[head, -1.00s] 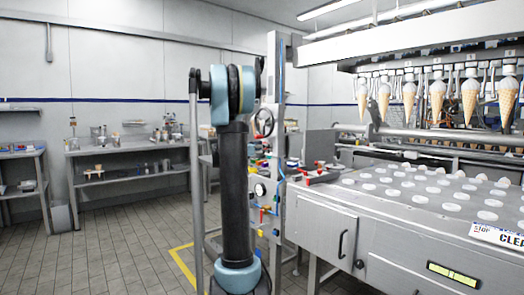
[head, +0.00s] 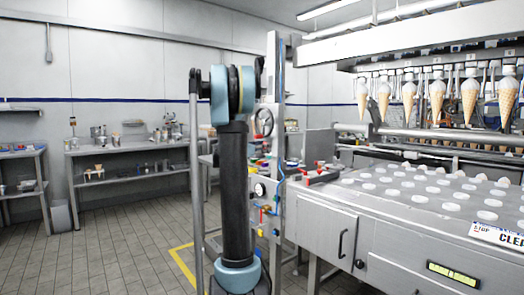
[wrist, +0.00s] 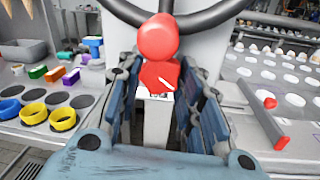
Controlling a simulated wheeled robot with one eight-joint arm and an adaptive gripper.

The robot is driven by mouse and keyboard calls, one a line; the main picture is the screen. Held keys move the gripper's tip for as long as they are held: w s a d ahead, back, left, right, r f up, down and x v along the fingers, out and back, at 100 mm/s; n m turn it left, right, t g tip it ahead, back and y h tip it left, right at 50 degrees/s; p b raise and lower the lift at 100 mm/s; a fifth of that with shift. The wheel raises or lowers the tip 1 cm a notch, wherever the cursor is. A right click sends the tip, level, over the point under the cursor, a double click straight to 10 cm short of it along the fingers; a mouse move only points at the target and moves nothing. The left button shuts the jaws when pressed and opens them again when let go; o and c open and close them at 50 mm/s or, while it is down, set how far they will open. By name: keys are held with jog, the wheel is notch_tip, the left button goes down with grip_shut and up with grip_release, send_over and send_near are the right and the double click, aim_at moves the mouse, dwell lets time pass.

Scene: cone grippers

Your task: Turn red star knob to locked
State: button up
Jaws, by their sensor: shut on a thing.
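The red star knob (wrist: 160,76) is in the middle of the wrist view, with a thin white line on its face. A round red ball (wrist: 158,38) shows just above it and overlaps its top edge. My gripper (wrist: 158,84) has one dark finger on each side of the red knob and is shut on it. A white label with dark marks shows just below the knob, partly hidden. The exact contact points and the lock marking cannot be read. In the head view my arm hides the gripper and the knob.
A dark handwheel (head: 264,122) stands close by on the column panel; its rim curves behind the knob in the wrist view. Yellow rings (wrist: 62,119) lie at left. A red-tipped lever (wrist: 281,142) is at right. The cone machine (head: 400,215) fills the head view's right side.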

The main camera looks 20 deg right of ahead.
jog(key=shift+w+a+m+h, duration=0.1)
jog(key=shift+m+h, duration=0.05)
jog(key=shift+m, duration=1.45)
jog(key=shift+w+m+h, duration=0.1)
jog(key=shift+m+h, duration=0.05)
jog(key=shift+m, duration=1.45)
jog(key=shift+s, duration=0.1)
jog(key=o, duration=1.1)
jog(key=shift+c, duration=0.2)
jog(key=v, duration=1.2)
jog(key=shift+f, duration=0.15)
